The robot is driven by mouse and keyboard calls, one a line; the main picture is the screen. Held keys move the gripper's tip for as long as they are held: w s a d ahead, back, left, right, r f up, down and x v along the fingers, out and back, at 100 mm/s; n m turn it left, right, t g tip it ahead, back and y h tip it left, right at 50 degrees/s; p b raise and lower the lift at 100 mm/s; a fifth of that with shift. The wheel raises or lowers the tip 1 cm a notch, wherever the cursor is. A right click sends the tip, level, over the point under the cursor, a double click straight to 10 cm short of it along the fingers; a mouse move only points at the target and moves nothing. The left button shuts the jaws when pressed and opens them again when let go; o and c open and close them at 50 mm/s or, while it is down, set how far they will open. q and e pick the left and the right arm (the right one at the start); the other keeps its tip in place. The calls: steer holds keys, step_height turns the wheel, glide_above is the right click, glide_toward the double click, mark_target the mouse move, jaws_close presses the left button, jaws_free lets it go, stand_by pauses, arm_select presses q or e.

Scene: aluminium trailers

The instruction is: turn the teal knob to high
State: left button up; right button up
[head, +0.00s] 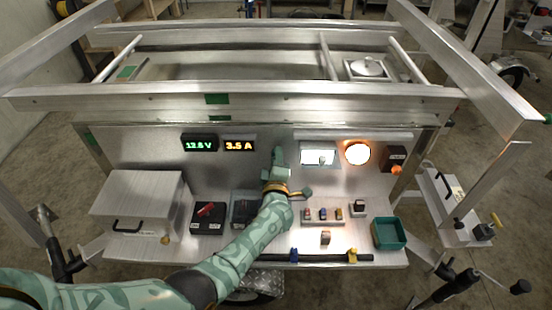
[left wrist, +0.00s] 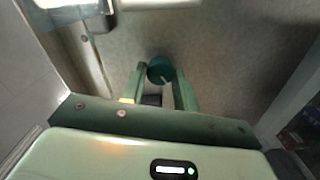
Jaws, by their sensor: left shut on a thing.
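The teal knob (left wrist: 160,69) is round with a pale pointer line and sits on the metal panel. In the left wrist view it is between the two finger ends of my left gripper (left wrist: 159,80), which is shut on it. In the head view my left gripper (head: 279,156) reaches the upright panel, below and right of the two displays, and hides the knob. The scale marks around the knob cannot be made out. My right gripper is not in view.
The panel carries a green display (head: 199,144), an orange display (head: 239,145), a white lit panel (head: 318,155) and a glowing round lamp (head: 357,153). The shelf below holds a metal box (head: 137,196), a red-handled switch (head: 207,213), small coloured switches (head: 323,215) and a teal tray (head: 389,247).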

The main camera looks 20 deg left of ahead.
arm_select(q)
steer(key=shift+f, duration=0.15)
stand_by(0.3)
steer(key=o, duration=1)
steer(key=shift+s, duration=0.1)
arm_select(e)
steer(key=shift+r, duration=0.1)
